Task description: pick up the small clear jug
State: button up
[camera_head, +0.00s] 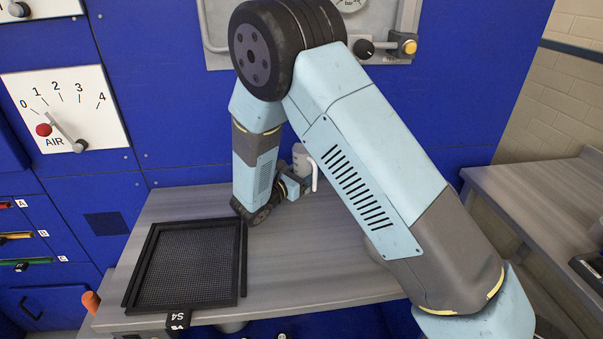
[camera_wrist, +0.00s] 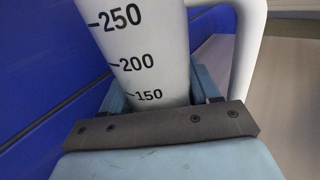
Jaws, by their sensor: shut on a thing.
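The small jug (camera_wrist: 140,45) fills the middle of the wrist view. It looks whitish, with dark marks reading 250, 200 and 150, and a white handle (camera_wrist: 246,50) on its right. My gripper (camera_wrist: 160,100) is shut on the jug's lower part, behind a dark bar. In the head view the jug (camera_head: 300,158) shows only in part behind my arm, with its pale handle (camera_head: 314,175) to the right. My gripper (camera_head: 298,185) is beside it, low over the grey bench. Whether the jug touches the bench is hidden.
A black mesh tray (camera_head: 242,262) lies on the left of the grey bench (camera_head: 290,270). Blue panels with an air dial (camera_head: 68,108) stand behind. An orange-ended object (camera_head: 90,301) is near the bench's left front corner. Another bench (camera_head: 545,205) is at right.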

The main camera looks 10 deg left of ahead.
aim_at(307, 151)
jog(key=shift+r, duration=0.15)
jog(key=shift+s+r, duration=0.15)
jog(key=shift+r, duration=0.1)
notch_tip(307, 151, up, 7)
jog(key=shift+f, duration=0.15)
jog(key=s+d, duration=0.2)
jog(key=s, duration=0.7)
jog(key=s+d, duration=0.3)
jog(key=s, duration=0.7)
jog(key=shift+f, duration=0.25)
